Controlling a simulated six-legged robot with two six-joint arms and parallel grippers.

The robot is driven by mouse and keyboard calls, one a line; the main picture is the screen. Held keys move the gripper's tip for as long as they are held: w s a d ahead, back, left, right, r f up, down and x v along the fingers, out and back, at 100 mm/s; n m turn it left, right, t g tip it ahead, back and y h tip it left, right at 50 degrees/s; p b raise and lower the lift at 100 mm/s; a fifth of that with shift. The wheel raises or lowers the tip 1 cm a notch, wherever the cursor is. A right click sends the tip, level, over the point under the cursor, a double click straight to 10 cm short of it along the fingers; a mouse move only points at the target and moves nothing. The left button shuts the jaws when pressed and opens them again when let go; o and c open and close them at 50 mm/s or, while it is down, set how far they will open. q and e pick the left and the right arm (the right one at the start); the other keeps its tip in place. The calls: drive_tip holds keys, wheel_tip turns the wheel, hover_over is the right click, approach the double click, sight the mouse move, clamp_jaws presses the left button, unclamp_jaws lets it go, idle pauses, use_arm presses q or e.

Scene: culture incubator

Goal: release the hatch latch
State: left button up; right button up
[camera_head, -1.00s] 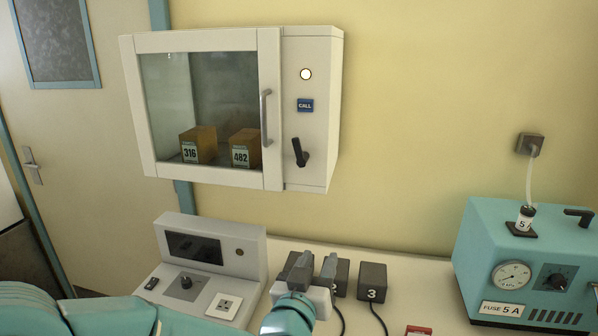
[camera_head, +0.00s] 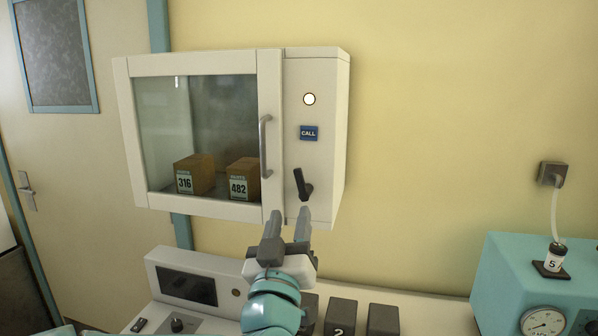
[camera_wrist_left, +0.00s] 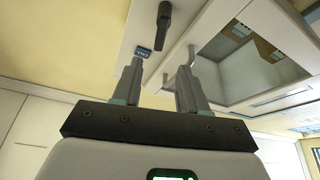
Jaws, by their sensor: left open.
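The black hatch latch (camera_head: 302,186) is a small lever on the right panel of the white wall cabinet (camera_head: 322,130), below the blue CALL label. It also shows in the left wrist view (camera_wrist_left: 164,20), beyond the fingers. The cabinet's glass hatch (camera_head: 210,120) is closed, with a grey bar handle (camera_head: 265,146) on its right frame. My left gripper (camera_head: 287,222) is open and empty, just below the latch in the picture and apart from it. In the left wrist view its two fingers (camera_wrist_left: 157,82) stand apart with nothing between them. My right gripper is not in view.
Two brown boxes marked 316 (camera_head: 194,174) and 482 (camera_head: 243,180) sit behind the glass. A grey console (camera_head: 190,285) and dark numbered blocks (camera_head: 341,315) stand on the bench below. A teal machine (camera_head: 510,275) is at right.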

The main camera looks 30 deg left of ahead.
sight(299, 180)
use_arm(q)
drive_tip(key=p+x, duration=0.4)
drive_tip(key=x, duration=0.7)
drive_tip(key=shift+w+r, duration=0.1)
drive_tip(key=shift+w, duration=0.2)
